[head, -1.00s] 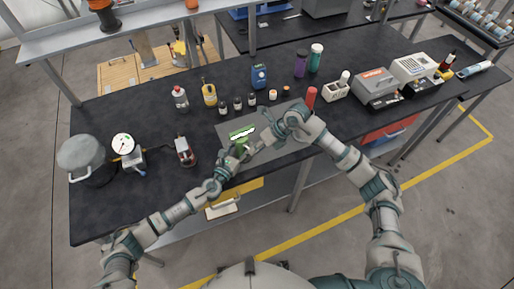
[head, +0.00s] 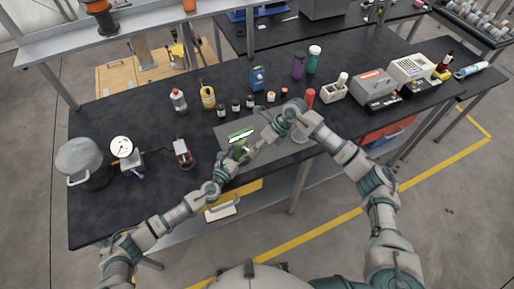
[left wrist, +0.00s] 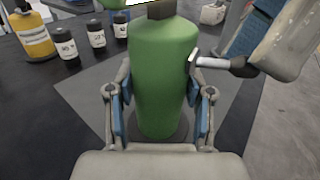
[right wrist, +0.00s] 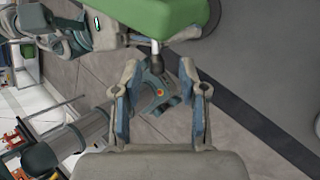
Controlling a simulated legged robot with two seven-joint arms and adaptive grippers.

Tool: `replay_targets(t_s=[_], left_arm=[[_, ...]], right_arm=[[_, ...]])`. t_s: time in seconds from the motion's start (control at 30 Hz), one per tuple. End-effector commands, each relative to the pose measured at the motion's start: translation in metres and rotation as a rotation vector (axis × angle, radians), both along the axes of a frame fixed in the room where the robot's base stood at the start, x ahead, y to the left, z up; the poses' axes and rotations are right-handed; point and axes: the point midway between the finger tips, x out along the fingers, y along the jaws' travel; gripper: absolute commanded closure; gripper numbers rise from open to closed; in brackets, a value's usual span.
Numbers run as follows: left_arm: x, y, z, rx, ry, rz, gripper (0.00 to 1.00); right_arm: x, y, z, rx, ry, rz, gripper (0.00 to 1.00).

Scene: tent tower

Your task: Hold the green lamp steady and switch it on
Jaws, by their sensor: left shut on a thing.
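The green lamp stands upright on the grey mat (head: 207,137) at the front of the bench; its green head with a white strip (head: 240,134) shows in the head view. My left gripper (left wrist: 160,110) is shut around its green body (left wrist: 163,70), with a finger on each side. A small pale lever (left wrist: 212,62) with a dark end sticks out of the body's right side. My right gripper (right wrist: 160,85) is open, its fingers apart. The lever (right wrist: 155,55) points between its fingertips in the right wrist view. Whether a finger touches it I cannot tell.
Several small bottles (head: 236,107) stand behind the mat. A red cylinder (head: 310,97) stands behind my right gripper. The bench between the red device and mat is clear.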

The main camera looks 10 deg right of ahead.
Motion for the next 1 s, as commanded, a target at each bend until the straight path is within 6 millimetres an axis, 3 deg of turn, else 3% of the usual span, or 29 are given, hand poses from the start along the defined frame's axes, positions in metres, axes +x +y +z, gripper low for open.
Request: replay_targets(t_s=[0.27,0.7,1.0], left_arm=[[0.000,0.000,0.000,0.001,0.001,0.001,1.00],[0.000,0.000,0.000,0.001,0.001,0.001,1.00],[0.000,0.000,0.000,0.001,0.001,0.001,1.00]], right_arm=[[0.002,-0.010,0.014,0.000,-0.003,-0.001,0.58],[0.009,-0.060,0.087,0.000,-0.001,-0.001,0.58],[0.010,-0.068,0.098,0.001,0.001,0.000,0.58]])
